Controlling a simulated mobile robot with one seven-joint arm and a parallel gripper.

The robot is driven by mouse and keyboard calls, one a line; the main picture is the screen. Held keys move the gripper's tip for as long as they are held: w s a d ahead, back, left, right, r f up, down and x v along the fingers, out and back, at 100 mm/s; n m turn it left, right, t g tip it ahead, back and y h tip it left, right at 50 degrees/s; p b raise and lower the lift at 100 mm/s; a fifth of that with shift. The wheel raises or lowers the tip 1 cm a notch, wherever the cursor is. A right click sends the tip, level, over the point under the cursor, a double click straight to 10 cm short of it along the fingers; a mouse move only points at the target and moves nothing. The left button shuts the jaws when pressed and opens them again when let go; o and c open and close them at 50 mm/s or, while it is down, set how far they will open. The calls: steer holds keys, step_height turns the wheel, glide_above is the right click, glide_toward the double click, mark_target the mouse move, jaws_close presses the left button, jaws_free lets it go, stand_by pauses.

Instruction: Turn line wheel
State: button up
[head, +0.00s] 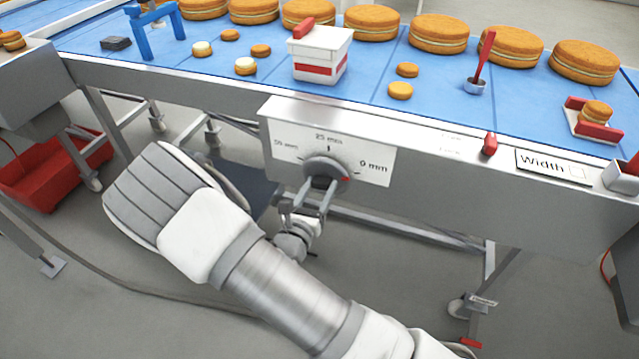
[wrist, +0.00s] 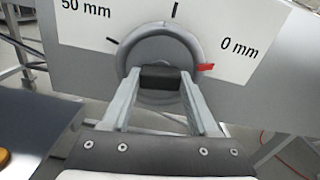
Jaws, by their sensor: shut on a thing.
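The line wheel (head: 326,170) is a round grey dial on a white scale plate (head: 285,133) on the front of the conveyor. The plate reads 50 mm, 25 mm and 0 mm. In the wrist view the wheel (wrist: 163,48) carries a red pointer (wrist: 205,67) at its right side, just below the 0 mm label. My gripper (head: 318,192) reaches the wheel from below and in front. In the wrist view its two fingers (wrist: 160,82) are shut on the wheel's dark handle bar (wrist: 161,77). The fingers hide the wheel's lower part.
Above, the blue belt (head: 200,75) carries filled rounds (head: 438,34), a white and red box (head: 320,52) and a red-handled scoop (head: 480,65). A small red lever (head: 489,144) and a Width label (head: 548,164) sit to the right on the conveyor front.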

steer(key=n+p, duration=0.5)
steer(key=n, duration=0.1)
steer(key=shift+r+p, duration=0.15)
steer(key=shift+p, duration=0.2)
steer(key=n+p, duration=0.2)
steer(key=n, duration=0.1)
steer(key=shift+n, duration=0.4)
steer(key=shift+n+p, duration=0.75)
steer(key=shift+n, duration=0.75)
steer(key=shift+f, duration=0.2)
steer(key=o, duration=1.4)
steer(key=shift+s, duration=0.1)
steer(key=v, duration=1.7)
steer(key=shift+s+r+p, duration=0.1)
steer(key=shift+s+p, duration=0.05)
steer(key=shift+p, duration=0.15)
